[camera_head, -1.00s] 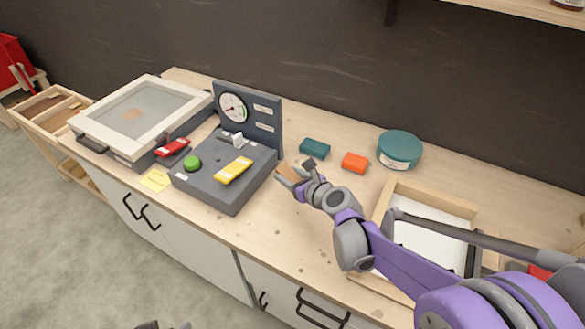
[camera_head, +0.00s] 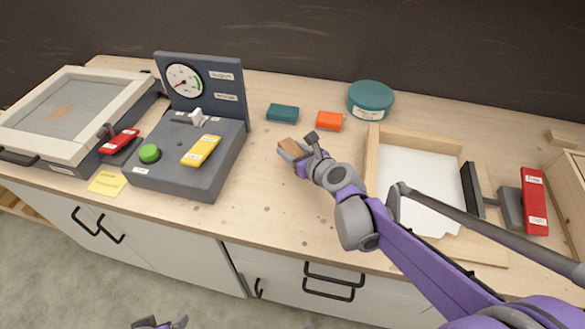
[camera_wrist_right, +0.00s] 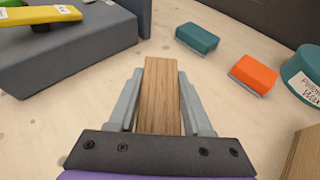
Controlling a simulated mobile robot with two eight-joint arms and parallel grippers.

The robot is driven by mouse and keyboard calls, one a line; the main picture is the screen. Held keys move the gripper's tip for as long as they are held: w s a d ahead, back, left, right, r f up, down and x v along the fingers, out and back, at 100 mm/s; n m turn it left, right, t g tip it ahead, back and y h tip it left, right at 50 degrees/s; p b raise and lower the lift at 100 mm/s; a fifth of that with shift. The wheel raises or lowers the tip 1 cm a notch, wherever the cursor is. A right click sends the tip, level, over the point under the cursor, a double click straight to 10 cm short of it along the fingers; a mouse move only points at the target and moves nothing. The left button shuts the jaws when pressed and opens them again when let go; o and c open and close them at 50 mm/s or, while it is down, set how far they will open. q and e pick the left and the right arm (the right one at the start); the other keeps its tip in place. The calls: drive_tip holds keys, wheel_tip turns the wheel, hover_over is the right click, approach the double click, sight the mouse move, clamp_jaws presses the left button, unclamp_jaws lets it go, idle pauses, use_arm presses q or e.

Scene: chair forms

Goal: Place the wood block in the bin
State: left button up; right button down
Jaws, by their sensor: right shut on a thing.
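My right gripper (camera_head: 298,150) is shut on a wood block (camera_wrist_right: 160,90), a plain brown piece that sticks out past the fingertips. In the head view the block (camera_head: 287,145) is held above the middle of the workbench, right of the dark gauge unit. The right wrist view shows the gripper's two fingers (camera_wrist_right: 160,102) against the block's sides. A wooden box (camera_head: 568,180) is cut off at the right edge; I cannot tell whether it is the bin. The tip of my left gripper (camera_head: 160,323) shows at the bottom edge, mostly out of frame.
The gauge unit (camera_head: 190,150) and a framed screen (camera_head: 65,112) stand left. A teal block (camera_head: 283,113), an orange block (camera_head: 330,121) and a round teal tin (camera_head: 371,100) lie behind. A wooden tray (camera_head: 372,160) with white sheet and a red-handled tool (camera_head: 534,200) are right.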

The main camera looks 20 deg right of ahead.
sight(292, 170)
drive_tip(key=shift+f+b, duration=0.6)
drive_tip(key=shift+f, duration=2.2)
drive_tip(key=shift+f, duration=0.2)
drive_tip(key=shift+c, duration=1.6)
unclamp_jaws()
drive_tip(key=shift+r, duration=0.1)
